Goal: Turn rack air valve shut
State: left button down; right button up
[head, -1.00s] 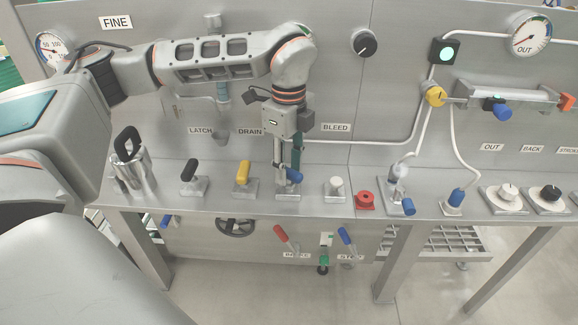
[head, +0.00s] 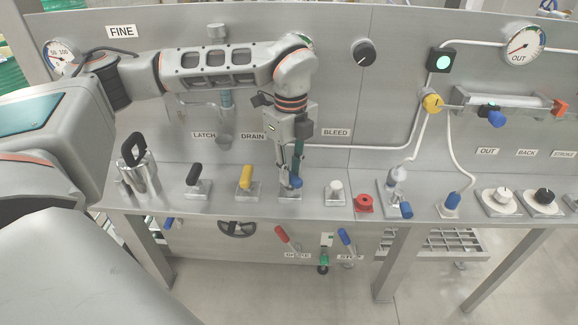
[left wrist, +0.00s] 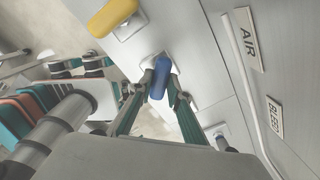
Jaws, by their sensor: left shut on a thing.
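The rack air valve has a blue lever handle (head: 296,182) on a small square plate, on the bench between the yellow-handled valve and a white knob. My left gripper (head: 290,178) reaches down onto it from above, with its fingers shut on the handle. In the left wrist view the blue handle (left wrist: 160,76) shows between the two fingertips (left wrist: 162,92). An AIR label (left wrist: 247,40) is on the panel beside it; in the head view my arm hides that label. My right gripper is not in view.
Close by on the bench are a yellow handle (head: 246,177), a black handle (head: 194,174), a white knob (head: 335,187) and a red knob (head: 364,202). A metal canister (head: 137,170) stands at the left. The upright panel (head: 345,95) rises behind.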

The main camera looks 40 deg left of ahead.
pick_arm(q)
jog(key=m+p, duration=0.2)
jog(key=m, duration=0.1)
jog(key=shift+r+m+p, duration=0.15)
jog(key=shift+m+p, duration=0.15)
jog(key=shift+m, duration=0.1)
jog(key=m+p, duration=0.1)
jog(key=m, duration=0.2)
jog(key=shift+p, duration=0.3)
jog(key=shift+m+p, duration=0.35)
jog(key=shift+m, duration=0.55)
jog(key=shift+f, duration=0.2)
jog(key=c, duration=2)
grip_release()
jog(key=shift+o, duration=0.5)
